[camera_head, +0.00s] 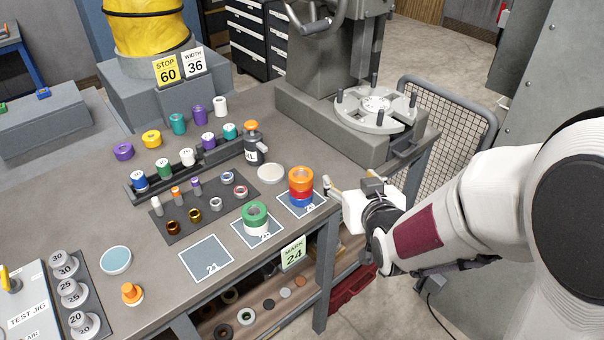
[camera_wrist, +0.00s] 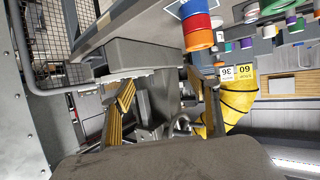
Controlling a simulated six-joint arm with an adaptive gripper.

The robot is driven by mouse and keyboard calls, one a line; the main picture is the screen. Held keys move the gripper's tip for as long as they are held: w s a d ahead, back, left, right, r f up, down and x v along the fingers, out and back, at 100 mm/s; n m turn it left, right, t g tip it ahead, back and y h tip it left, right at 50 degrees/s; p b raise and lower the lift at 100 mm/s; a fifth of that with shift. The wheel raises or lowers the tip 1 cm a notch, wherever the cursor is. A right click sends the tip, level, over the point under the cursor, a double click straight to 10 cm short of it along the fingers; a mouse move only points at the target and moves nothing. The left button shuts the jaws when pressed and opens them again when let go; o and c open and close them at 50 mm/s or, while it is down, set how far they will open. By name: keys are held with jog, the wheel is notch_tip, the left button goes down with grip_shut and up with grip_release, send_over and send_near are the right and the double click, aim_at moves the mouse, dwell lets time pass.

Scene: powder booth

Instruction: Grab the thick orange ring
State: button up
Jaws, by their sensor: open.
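The thick orange ring (camera_head: 301,174) lies on top of a stack, above a red ring (camera_head: 302,191) and a blue ring (camera_head: 301,201). The stack stands on a blue-grey marked square (camera_head: 318,209) at the table's right front edge. My gripper (camera_head: 334,187) is just right of the stack, open and empty. The wrist view is upside down. There the orange ring (camera_wrist: 199,40) hangs lowest in the stack, near the tip of the right-hand finger, not between the fingers. My gripper (camera_wrist: 165,92) shows its two fingers spread apart in that view.
A green and white stack (camera_head: 255,217) stands on the neighbouring square; another square (camera_head: 207,259) is bare. A pale disc (camera_head: 270,173) lies behind the orange stack. A grey fixture with a round pegged plate (camera_head: 376,108) stands behind my gripper. A "MARK 24" card (camera_head: 293,253) hangs at the front edge.

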jog(key=n+t+y, duration=0.1)
jog(key=t+y, duration=0.1)
send_near(299, 169)
jog(key=w+d, duration=0.1)
jog(key=d, duration=0.2)
jog(key=shift+s+a+f+n+t+y, duration=0.15)
jog(key=shift+a+f+t+y, duration=0.1)
jog(key=shift+a+y, duration=0.2)
jog(key=shift+s+a+f+n+t+y, duration=0.15)
jog(key=shift+a+t+y, duration=0.15)
jog(key=shift+a, duration=0.25)
jog(key=shift+w, duration=0.1)
jog(key=shift+x, duration=1.25)
jog(key=shift+a, duration=0.1)
jog(key=shift+a+f+x, duration=0.1)
jog(key=shift+x, duration=1.2)
jog(key=shift+a+f+x, duration=0.15)
jog(key=shift+x, duration=1.1)
jog(key=shift+c, duration=0.2)
